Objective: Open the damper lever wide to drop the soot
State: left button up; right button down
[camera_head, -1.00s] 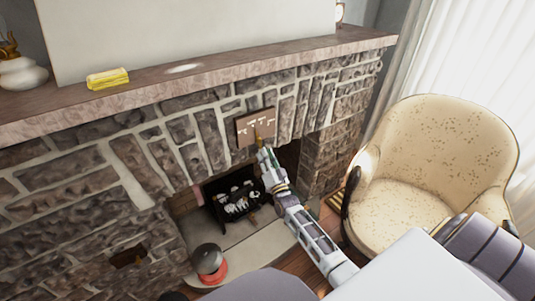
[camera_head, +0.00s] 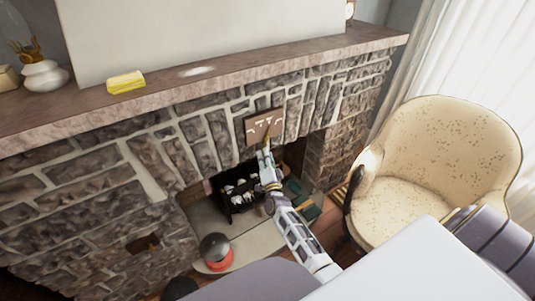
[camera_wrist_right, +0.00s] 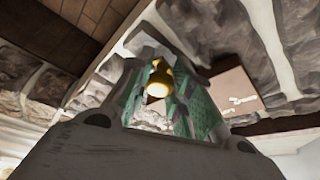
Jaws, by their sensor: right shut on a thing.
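The damper plate (camera_head: 264,127), a brown panel with pale markings, is on the stone front above the firebox opening. The brass damper lever (camera_head: 266,137) hangs at the plate's lower part. My right gripper (camera_head: 265,149) reaches up to it from below and is shut on it. In the right wrist view, the lever's yellow rounded end (camera_wrist_right: 158,80) sits between the green-padded fingers, and the plate (camera_wrist_right: 234,92) shows to the right. The lever's exact angle is hard to tell. My left gripper is not in view.
A black fire basket (camera_head: 240,192) with pale pieces stands in the firebox. A red-and-black round object (camera_head: 216,252) is on the hearth. The cream armchair (camera_head: 430,165) stands close right of my arm. The mantel (camera_head: 220,72) holds a yellow block (camera_head: 126,82) and white vase (camera_head: 44,77).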

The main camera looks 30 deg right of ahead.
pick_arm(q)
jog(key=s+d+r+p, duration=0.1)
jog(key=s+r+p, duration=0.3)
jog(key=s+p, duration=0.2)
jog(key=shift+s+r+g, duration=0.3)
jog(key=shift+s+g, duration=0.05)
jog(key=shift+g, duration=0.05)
pick_arm(e)
jog(key=shift+s+a+r+m+g, duration=0.1)
jog(key=shift+a+r+m+g, duration=0.35)
jog(key=shift+m, duration=0.55)
jog(key=shift+a+r+m+g, duration=0.3)
jog(key=shift+a+m, duration=0.3)
jog(key=shift+m, duration=0.4)
jog(key=shift+s+a+r+m+g, duration=0.1)
jog(key=shift+a+r+m+g, duration=0.35)
jog(key=shift+m, duration=0.55)
jog(key=shift+f, duration=0.15)
jog(key=c, duration=1.2)
grip_release()
jog(key=shift+c, duration=0.2)
jog(key=shift+a, duration=0.1)
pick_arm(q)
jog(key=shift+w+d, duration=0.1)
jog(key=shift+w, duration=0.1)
pick_arm(e)
jog(key=shift+s, duration=0.1)
